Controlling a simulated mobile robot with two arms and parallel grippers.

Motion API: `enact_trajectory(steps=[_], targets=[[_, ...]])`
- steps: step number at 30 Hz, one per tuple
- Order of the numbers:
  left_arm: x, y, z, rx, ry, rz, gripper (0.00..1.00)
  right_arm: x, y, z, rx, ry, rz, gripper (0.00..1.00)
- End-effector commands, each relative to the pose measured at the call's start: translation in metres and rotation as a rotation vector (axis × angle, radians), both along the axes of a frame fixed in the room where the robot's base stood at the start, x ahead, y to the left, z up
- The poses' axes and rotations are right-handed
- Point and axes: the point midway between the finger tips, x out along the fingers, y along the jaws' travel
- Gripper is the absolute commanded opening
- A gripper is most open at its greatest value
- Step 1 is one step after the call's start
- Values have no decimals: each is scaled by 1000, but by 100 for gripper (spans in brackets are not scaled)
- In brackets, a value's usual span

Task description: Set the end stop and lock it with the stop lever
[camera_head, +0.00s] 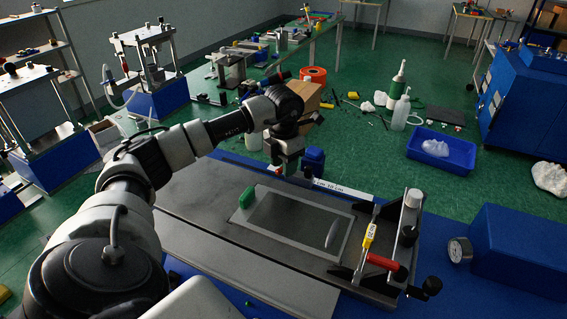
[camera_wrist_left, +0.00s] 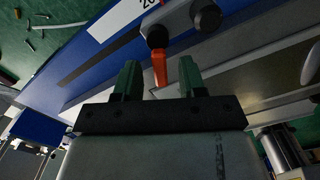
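My left gripper (camera_head: 286,172) hangs at the back edge of the grey press bed (camera_head: 190,195), pointing down. In the left wrist view its two dark green fingers (camera_wrist_left: 160,82) are apart. An orange-red lever (camera_wrist_left: 160,66) shows between the fingertips, with a gap visible on each side; I cannot tell whether either finger touches it. The lever hangs from a black pivot beside a grey block with a dark knob (camera_wrist_left: 207,17), which seems to be the end stop. A white scale strip (camera_head: 343,190) runs along the blue back edge. My right gripper is out of view.
A clamp with a red handle (camera_head: 380,262) and yellow tag stands at the bed's right end. A green block (camera_head: 246,198) sits near the bed's framed plate. A blue block (camera_head: 314,158) stands close beside my gripper. A gauge (camera_head: 459,249) lies at right.

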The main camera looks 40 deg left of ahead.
Motion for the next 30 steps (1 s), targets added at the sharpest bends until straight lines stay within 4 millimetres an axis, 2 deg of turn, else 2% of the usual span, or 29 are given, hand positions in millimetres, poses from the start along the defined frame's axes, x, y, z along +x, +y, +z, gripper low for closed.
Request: enact_trajectory(steps=[7,10,14,24,30], targets=[[0,0,0,-1,2,-1,40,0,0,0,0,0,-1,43],[0,-1,6,-1,-1,-1,40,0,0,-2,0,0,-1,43],[1,0,26,-1,-4,-1,40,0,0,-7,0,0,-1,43],[1,0,91,-1,-3,-1,40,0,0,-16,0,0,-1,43],[0,0,106,-1,1,-1,40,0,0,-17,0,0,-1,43]])
